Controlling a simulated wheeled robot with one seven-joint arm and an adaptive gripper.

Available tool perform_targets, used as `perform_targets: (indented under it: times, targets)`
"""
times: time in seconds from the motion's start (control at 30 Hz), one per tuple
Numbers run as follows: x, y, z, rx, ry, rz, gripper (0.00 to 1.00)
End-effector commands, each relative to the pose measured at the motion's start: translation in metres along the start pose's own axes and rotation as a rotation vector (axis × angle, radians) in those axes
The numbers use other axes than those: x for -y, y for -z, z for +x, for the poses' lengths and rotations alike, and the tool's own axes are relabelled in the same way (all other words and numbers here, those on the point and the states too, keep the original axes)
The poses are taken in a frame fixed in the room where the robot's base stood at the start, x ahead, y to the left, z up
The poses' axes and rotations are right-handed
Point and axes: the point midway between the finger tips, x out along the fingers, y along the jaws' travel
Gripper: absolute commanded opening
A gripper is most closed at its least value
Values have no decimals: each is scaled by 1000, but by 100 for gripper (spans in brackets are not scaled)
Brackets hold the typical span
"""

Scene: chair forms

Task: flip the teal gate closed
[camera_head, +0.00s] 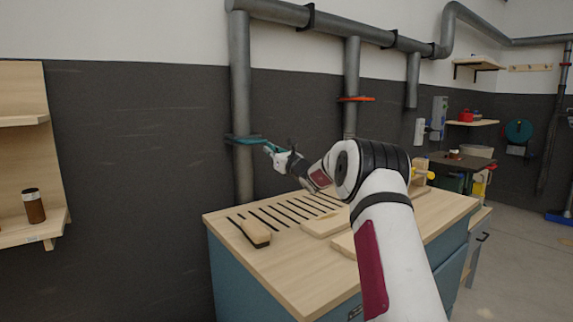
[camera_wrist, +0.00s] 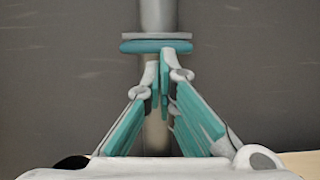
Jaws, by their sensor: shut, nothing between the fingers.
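The teal gate (camera_head: 240,139) is a flat plate set across the left vertical grey pipe (camera_head: 243,180). In the wrist view the gate (camera_wrist: 135,46) lies level across the pipe (camera_wrist: 158,15), with a grey plate just above it. My gripper (camera_head: 267,148), with teal fingers, is beside the gate's right end. In the wrist view my gripper (camera_wrist: 164,68) is shut and empty, its tips just in front of and below the gate's edge. I cannot tell whether they touch it.
Below my arm is a wooden-topped bench (camera_head: 290,275) with a slotted area, a brush (camera_head: 256,232) and boards (camera_head: 325,224). A shelf with a brown jar (camera_head: 34,207) stands at the left. Floor is open at right.

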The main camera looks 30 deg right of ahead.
Motion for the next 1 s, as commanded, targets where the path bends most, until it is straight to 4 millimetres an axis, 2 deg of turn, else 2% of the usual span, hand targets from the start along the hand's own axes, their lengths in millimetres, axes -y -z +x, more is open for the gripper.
perform_targets:
  times: [0.6,0.77,1.0]
  targets:
    - [-1,-2,-85,0,0,-1,0]
    - [-1,-1,-95,0,0,-1,0]
    - [-1,-2,-96,1,0,-2,0]
